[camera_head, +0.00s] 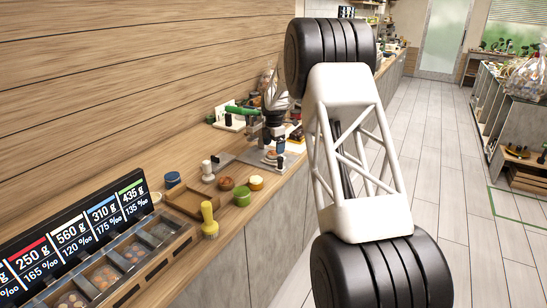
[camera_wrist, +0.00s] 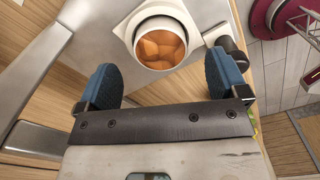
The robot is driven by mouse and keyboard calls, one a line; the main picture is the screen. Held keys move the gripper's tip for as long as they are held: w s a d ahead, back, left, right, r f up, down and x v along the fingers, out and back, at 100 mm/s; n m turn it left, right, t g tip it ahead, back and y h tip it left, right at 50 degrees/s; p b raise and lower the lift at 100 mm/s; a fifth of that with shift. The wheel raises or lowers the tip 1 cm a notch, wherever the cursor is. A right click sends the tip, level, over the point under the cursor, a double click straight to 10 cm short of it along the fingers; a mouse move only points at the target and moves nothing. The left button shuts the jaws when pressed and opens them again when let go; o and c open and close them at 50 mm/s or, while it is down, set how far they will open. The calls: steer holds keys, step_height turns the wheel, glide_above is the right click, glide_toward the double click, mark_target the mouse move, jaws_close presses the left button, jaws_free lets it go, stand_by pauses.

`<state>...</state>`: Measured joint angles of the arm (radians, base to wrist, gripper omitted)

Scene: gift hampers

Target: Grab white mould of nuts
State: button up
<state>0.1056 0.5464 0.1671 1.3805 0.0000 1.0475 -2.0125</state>
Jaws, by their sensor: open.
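The white round mould (camera_wrist: 140,35) holds orange-brown nuts (camera_wrist: 160,46) and lies at the top middle of the wrist view. It sits on a pale metal plate (camera_wrist: 118,22). My gripper (camera_wrist: 162,68) is open, with its two blue fingers apart on the near left and near right of the mould. Nothing is between the fingers' pads near the palm. In the head view my gripper (camera_head: 274,133) is over the plate at the far part of the counter, and the mould is small and partly hidden there.
On the counter nearer the head camera are a brown bowl (camera_head: 225,183), a green bowl (camera_head: 242,198), a yellow-topped bowl (camera_head: 256,183), a wooden tray (camera_head: 184,206) and a yellow bottle (camera_head: 209,222). A weight sign (camera_head: 75,235) stands behind compartments. A dark knob (camera_wrist: 232,48) adjoins the mould's right side.

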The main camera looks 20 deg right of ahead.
mark_target(274, 153)
steer(key=shift+f, duration=1.7)
steer(key=c, duration=1)
steer(key=shift+r, duration=0.15)
steer(key=shift+r, duration=4.9)
